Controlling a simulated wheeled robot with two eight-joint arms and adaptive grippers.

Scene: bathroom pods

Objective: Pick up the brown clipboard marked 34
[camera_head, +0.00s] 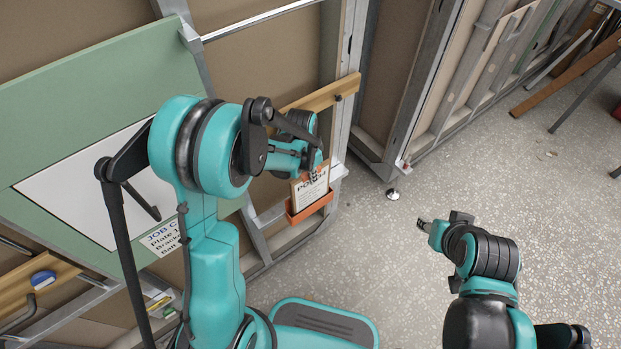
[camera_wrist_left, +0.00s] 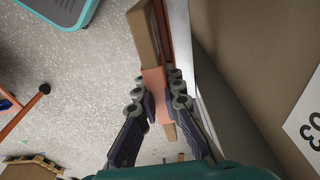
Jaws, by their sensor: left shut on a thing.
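A brown clipboard (camera_head: 311,190) with a white printed sheet stands upright at an orange wall holder (camera_head: 312,209) in the head view. Its number cannot be read. My left gripper (camera_head: 312,172) is at the clipboard's top edge and is shut on it. In the left wrist view the fingers (camera_wrist_left: 158,103) close from both sides on the board, seen nearly edge-on (camera_wrist_left: 146,38). Whether the clipboard still sits inside the holder is hard to tell. My right gripper (camera_head: 430,226) hangs over the floor, away from the clipboard; its fingers are too small to judge.
A wooden rail (camera_head: 320,95) and metal studs (camera_head: 344,75) stand close behind my left gripper. A green board with a white sheet (camera_head: 80,185) is on the left. Planks (camera_head: 565,72) lean at the upper right. The speckled floor (camera_head: 400,270) is mostly clear.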

